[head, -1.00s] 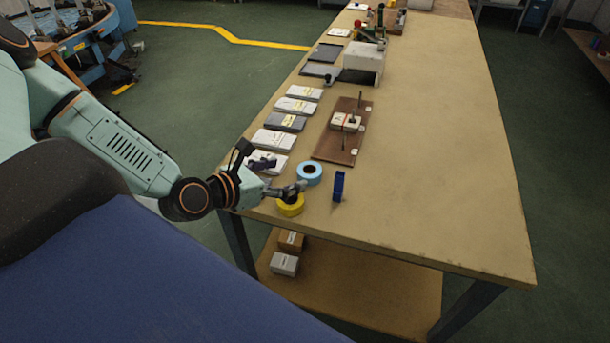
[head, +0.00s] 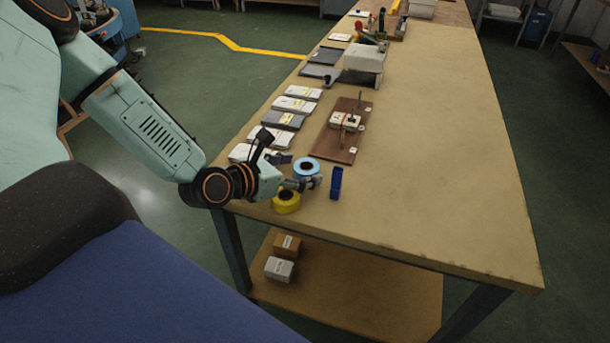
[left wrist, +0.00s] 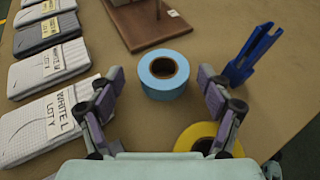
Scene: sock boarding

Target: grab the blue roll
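The blue roll (head: 308,168) is a light blue ring of tape lying flat on the table near its front left corner. In the left wrist view the blue roll (left wrist: 163,79) lies ahead of my left gripper (left wrist: 162,88), centred between its two spread fingers. The gripper is open and nothing is held. In the head view my left gripper (head: 302,183) is low over the table, just in front of the blue roll. Whether a finger touches the roll cannot be told. My right gripper is not in view.
A yellow roll (head: 286,204) lies close under my left gripper. A dark blue holder (head: 336,184) stands to the right. White and grey sock packs (head: 283,120) line the left edge. A brown board with posts (head: 334,146) lies behind. The table's right side is clear.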

